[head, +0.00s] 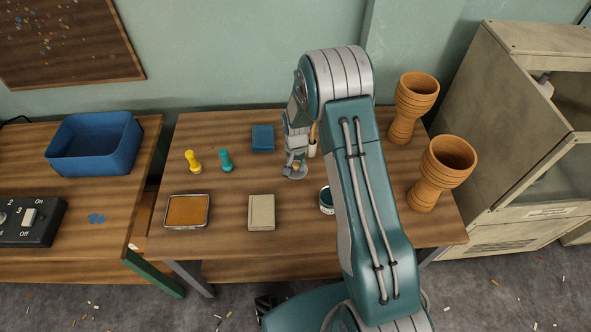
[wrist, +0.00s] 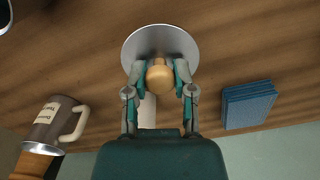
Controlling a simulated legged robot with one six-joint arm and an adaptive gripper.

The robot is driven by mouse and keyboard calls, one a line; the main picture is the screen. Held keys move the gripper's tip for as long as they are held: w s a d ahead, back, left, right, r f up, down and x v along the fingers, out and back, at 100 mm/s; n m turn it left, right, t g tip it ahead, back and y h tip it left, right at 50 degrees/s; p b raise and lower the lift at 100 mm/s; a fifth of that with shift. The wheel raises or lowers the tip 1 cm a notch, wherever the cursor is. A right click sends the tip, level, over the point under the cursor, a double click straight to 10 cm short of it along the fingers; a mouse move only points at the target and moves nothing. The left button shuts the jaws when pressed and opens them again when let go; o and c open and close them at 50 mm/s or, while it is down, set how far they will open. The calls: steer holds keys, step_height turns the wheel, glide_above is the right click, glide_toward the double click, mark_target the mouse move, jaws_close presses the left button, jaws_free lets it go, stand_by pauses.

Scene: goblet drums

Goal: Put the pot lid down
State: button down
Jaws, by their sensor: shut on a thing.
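The pot lid is a round grey metal disc with a light wooden knob. It shows in the wrist view (wrist: 160,36) and, small and partly covered, in the head view (head: 295,173). My gripper (wrist: 160,75) is shut on the knob, one finger on each side. In the head view my gripper (head: 295,163) is over the back middle of the wooden table (head: 225,258). The lid looks about level, low over the tabletop. I cannot tell whether it touches the wood.
A mug (wrist: 52,122) and goblet drums (head: 413,105) (head: 440,172) stand right.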

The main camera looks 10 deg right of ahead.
mark_target(295, 171)
steer(key=shift+w+f, duration=0.35)
steer(key=shift+f, duration=0.15)
steer(key=shift+w+f, duration=0.1)
steer(key=shift+f, duration=1.45)
steer(key=shift+c, duration=2.2)
jaws_free()
steer(key=shift+f, duration=0.1)
